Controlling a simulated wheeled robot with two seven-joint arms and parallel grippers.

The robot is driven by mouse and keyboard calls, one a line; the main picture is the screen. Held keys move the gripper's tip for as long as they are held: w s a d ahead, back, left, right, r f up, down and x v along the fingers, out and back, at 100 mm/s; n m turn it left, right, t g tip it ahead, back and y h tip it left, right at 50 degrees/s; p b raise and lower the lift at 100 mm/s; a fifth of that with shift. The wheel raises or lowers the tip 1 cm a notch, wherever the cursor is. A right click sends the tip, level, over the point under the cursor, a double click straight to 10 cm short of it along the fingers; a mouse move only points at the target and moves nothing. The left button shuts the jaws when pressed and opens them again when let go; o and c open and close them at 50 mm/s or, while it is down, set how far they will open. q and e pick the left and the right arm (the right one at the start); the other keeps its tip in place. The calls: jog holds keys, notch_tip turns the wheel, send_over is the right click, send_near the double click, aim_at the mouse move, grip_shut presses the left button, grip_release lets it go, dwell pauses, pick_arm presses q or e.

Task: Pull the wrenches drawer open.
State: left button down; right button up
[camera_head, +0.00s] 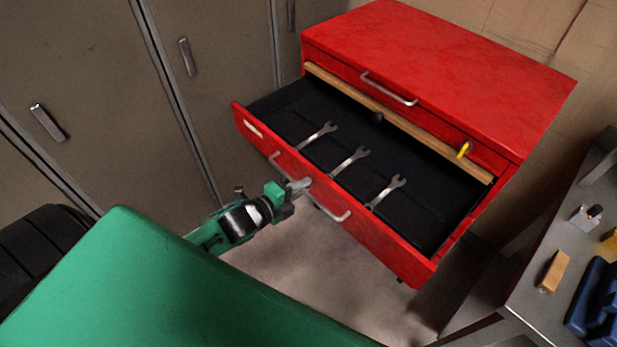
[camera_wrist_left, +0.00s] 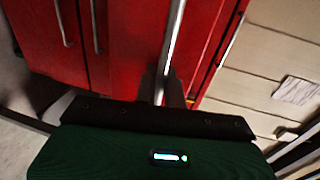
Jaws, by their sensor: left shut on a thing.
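A red tool cabinet (camera_head: 440,55) stands against the back wall. Its wrenches drawer (camera_head: 385,245) is pulled well out, showing a black liner with three wrenches (camera_head: 349,160) lying in it. My left gripper (camera_head: 298,187) is shut on the drawer's metal handle (camera_head: 335,212), near the middle of the drawer front. The left wrist view shows the handle bar (camera_wrist_left: 172,45) running up from between the fingers (camera_wrist_left: 170,92), in front of the red cabinet face. My right gripper is in neither view.
A closed drawer with its own handle (camera_head: 390,90) sits above the open one. Grey lockers (camera_head: 90,90) stand at the left. A workbench (camera_head: 535,305) with a wooden block (camera_head: 554,271) and a blue item (camera_head: 597,305) is at the right. Bare floor shows below the drawer.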

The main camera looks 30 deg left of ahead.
pick_arm(q)
jog(key=shift+v, duration=0.95)
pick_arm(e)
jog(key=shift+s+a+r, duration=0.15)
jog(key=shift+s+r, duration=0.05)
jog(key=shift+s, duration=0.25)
pick_arm(q)
jog(key=shift+f, duration=0.2)
jog(key=c, duration=1.7)
grip_release()
